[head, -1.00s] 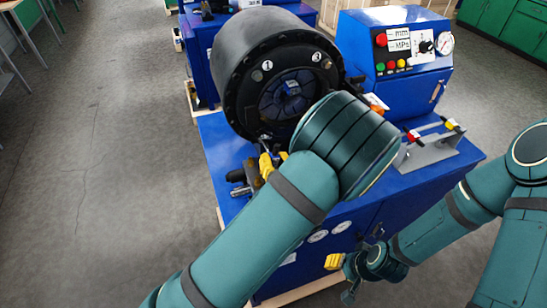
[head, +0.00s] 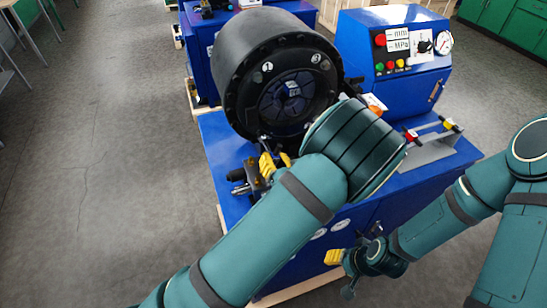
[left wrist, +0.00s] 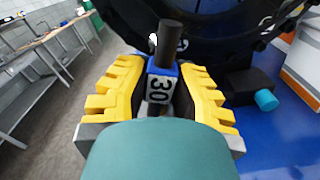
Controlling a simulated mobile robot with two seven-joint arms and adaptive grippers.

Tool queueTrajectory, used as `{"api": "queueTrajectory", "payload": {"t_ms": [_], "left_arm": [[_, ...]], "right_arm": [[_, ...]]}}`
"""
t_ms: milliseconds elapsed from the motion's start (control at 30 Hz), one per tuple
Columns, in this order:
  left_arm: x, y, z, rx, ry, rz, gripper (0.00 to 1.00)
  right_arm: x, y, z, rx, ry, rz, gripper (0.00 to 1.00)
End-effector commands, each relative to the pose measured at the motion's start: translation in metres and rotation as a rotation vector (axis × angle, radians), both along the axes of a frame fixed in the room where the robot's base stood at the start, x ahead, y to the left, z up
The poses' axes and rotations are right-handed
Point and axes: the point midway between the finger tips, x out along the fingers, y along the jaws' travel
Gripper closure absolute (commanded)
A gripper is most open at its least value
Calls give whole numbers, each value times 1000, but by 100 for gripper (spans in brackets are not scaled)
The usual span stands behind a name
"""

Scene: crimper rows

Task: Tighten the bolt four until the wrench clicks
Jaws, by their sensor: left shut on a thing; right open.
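The black crimper head (head: 275,75) stands on the blue machine, with numbered round marks on its front ring. A blue-and-black piece (head: 291,88) sits at its centre. I cannot make out bolt four; my left arm covers the ring's lower right. My left gripper (head: 272,165) is at the ring's lower front edge. In the left wrist view its yellow fingers (left wrist: 160,97) flank a dark-shafted tool with a blue block marked 30 (left wrist: 161,82), apparently the wrench. Its working end is hidden. My right gripper (head: 342,273) is open and empty, low before the machine's front.
The blue control box (head: 392,58) with buttons and a gauge stands right of the crimper head. A grey rack (head: 435,145) with red and yellow-tipped tools lies on the machine top. Metal fittings (head: 240,183) sit left of my left gripper. The floor at left is clear.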

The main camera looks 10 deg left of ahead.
Motion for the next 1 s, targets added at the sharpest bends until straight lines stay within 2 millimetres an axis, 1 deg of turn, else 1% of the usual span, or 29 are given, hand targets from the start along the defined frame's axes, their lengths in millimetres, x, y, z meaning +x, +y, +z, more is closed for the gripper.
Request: {"api": "queueTrajectory", "payload": {"t_ms": [167,600,1000], "left_arm": [[0,0,1,21,13,1,100],[0,0,1,29,18,1,100],[0,0,1,82,55,1,100]], "right_arm": [[0,0,3,0,0,0,53],[0,0,4,0,0,0,53],[0,0,11,0,0,0,53]]}}
